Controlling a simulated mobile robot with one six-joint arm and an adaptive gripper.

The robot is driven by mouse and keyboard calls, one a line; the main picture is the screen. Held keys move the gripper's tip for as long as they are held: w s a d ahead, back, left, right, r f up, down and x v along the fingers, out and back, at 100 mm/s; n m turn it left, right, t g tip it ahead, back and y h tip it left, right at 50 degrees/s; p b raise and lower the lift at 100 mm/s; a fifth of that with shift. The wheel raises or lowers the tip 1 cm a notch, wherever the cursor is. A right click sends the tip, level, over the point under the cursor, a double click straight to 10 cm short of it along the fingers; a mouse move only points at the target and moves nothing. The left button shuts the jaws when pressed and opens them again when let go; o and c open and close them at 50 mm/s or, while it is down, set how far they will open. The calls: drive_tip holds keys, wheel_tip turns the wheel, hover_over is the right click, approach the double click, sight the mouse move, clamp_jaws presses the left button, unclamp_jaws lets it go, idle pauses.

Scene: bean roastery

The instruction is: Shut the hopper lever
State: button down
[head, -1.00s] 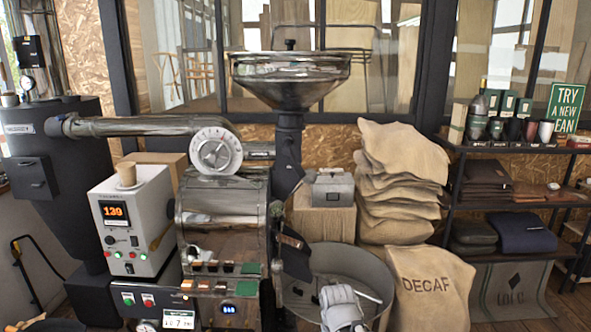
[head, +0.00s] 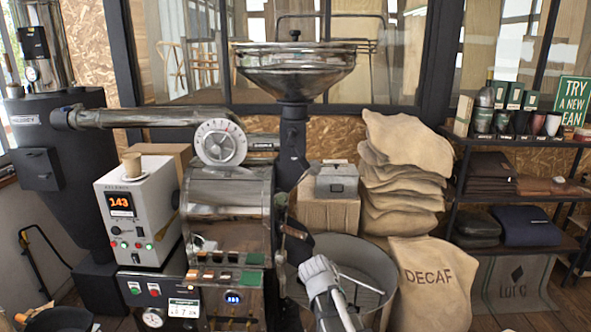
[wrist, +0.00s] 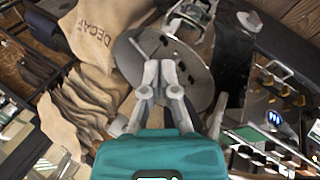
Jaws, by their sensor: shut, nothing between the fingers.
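The metal hopper (head: 296,75) stands above the roaster on a dark neck (head: 292,130) in the head view. A dark slanted piece beside the lower neck may be the hopper lever, but I cannot tell for sure or read its position. In the wrist view my gripper (wrist: 162,64) is shut and empty, its grey fingers together in front of the round cooling tray (wrist: 190,72). In the head view my pale arm rises in front of the tray, below the hopper. I cannot make out the fingertips there.
The roaster drum (head: 228,205) and the white control box (head: 138,212) stand left of my arm. Stacked sacks (head: 405,170) and a DECAF sack (head: 432,285) are on the right. A shelf (head: 500,145) stands at the far right.

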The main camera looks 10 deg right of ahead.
sight(298, 154)
drive_tip(key=w+r+n+t+h, duration=0.35)
drive_tip(key=w+r, duration=0.25)
drive_tip(key=w, duration=0.4)
drive_tip(key=w+a+r+n+t+h+p, duration=0.2)
drive_tip(key=w+a+r+n+t, duration=0.9)
drive_tip(key=w+a+r, duration=0.6)
drive_tip(key=shift+a+t+h, duration=0.35)
drive_tip(key=shift+a+h, duration=0.1)
drive_tip(key=shift+a, duration=0.15)
drive_tip(key=shift+r, duration=0.15)
drive_tip(key=s+d+r+p+x, duration=0.1)
drive_tip(key=p+x, duration=0.3)
drive_tip(key=x, duration=0.8)
drive_tip(key=shift+d+r, duration=0.2)
drive_tip(key=shift+d, duration=0.55)
drive_tip(key=shift+a, duration=0.25)
